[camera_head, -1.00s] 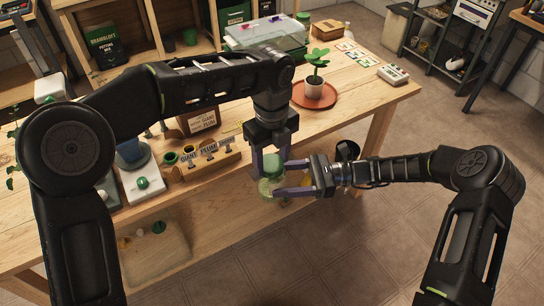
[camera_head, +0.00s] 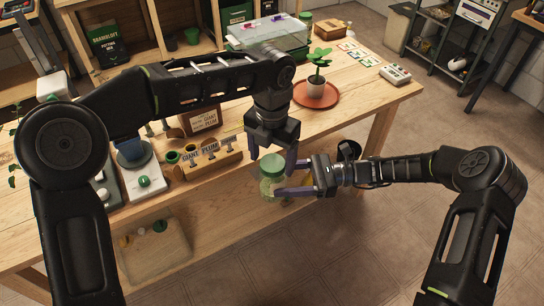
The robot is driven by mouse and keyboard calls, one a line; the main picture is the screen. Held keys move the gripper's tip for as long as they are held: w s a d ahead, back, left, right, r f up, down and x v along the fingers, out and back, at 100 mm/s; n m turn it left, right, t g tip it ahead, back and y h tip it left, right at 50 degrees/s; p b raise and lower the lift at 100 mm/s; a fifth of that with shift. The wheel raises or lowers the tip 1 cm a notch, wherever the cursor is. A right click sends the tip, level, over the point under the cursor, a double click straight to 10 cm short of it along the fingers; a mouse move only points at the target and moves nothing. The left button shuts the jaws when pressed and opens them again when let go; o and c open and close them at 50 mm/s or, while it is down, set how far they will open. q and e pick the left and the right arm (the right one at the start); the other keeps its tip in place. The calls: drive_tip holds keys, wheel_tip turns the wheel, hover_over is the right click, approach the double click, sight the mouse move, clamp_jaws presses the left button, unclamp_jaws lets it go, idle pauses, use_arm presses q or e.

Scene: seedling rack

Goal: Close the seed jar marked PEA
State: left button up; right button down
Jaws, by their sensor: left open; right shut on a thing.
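A clear jar (camera_head: 268,187) with greenish contents is held in front of the table's front edge. A green lid (camera_head: 272,164) sits on its top; I cannot tell how tightly. No PEA marking is readable on it. My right gripper (camera_head: 290,179) comes from the right and is shut on the jar's body. My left gripper (camera_head: 272,155) points down over the lid, its fingers open on either side of it. The fingers partly hide where they meet the jar.
A potted seedling (camera_head: 315,87) stands on an orange saucer (camera_head: 334,96) behind the grippers. A wooden block with GIANT PLUM labels (camera_head: 210,161) and a white scale with a green knob (camera_head: 144,182) are to the left. A clear bin (camera_head: 155,262) sits below.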

use_arm(q)
drive_tip(key=shift+r, duration=2.25)
drive_tip(key=shift+d, duration=0.1)
drive_tip(key=shift+c, duration=0.3)
